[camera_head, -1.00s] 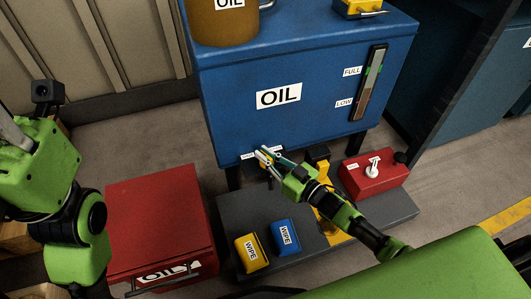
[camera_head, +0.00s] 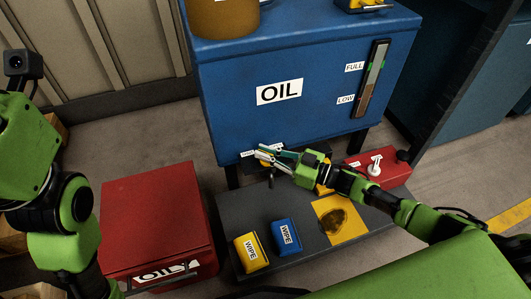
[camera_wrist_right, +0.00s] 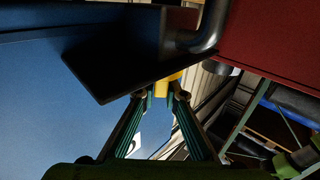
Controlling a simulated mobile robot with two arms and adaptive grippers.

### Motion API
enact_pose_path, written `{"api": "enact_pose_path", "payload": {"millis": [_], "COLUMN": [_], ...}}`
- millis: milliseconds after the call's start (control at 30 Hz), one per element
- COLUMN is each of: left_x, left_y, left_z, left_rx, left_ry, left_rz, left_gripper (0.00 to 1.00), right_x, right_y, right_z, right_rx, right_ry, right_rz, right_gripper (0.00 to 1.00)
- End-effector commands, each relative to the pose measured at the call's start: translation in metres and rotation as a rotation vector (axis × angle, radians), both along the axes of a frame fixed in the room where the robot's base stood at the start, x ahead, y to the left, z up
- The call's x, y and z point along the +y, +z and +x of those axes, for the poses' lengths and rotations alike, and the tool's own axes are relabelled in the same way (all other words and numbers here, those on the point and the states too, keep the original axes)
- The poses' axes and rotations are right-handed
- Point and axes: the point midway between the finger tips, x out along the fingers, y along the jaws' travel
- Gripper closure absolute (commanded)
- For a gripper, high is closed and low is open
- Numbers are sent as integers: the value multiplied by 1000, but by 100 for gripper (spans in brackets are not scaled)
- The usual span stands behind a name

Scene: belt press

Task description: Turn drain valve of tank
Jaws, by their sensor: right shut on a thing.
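The blue tank (camera_head: 300,125), labelled OIL, stands on legs in the middle of the head view. My right gripper (camera_head: 262,154) is at its lower front edge, beside a small white label (camera_head: 247,154). In the right wrist view, the right gripper (camera_wrist_right: 163,96) is shut on a small yellow piece (camera_wrist_right: 168,87), which looks like the drain valve's handle. A dark bent pipe (camera_wrist_right: 210,35) lies just beyond it. The fingers hide most of the valve in the head view. My left arm shows at the left, but its gripper is out of view.
Below the tank, a dark platform (camera_head: 285,205) holds yellow (camera_head: 251,251) and blue (camera_head: 287,236) WIPE packs and a stained yellow pad (camera_head: 350,231). A red box with a white switch (camera_head: 374,166) is at right. A red cabinet (camera_head: 150,215) stands at left.

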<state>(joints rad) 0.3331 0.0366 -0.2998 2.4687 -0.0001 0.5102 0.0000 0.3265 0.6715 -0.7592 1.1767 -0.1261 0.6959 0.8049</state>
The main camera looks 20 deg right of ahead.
Motion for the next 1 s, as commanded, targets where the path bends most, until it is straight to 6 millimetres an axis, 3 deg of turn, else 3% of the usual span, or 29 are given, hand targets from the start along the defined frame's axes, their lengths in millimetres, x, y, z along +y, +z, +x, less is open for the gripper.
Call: {"api": "enact_pose_path", "payload": {"millis": [100, 133, 200, 633, 1000], "left_x": [0, 0, 0, 0, 0], "left_y": [0, 0, 0, -2, -2], "left_z": [0, 0, 1, 4, 3], "left_rx": [1, 1, 2, 11, 8], "left_ry": [0, 0, 0, -1, -1], "left_rz": [-1, -1, -1, -4, -1], "left_gripper": [60, 60, 60, 60, 60], "right_x": [0, 0, 0, -6, -61], "right_y": [-1, -1, -1, -1, -2], "right_z": [0, 0, 0, -6, -56], "right_rx": [1, 1, 1, 1, 5], "right_ry": [0, 0, 0, -1, -1], "right_rz": [-1, -1, -1, -1, -4], "right_gripper": [100, 85, 73, 73, 73]}}
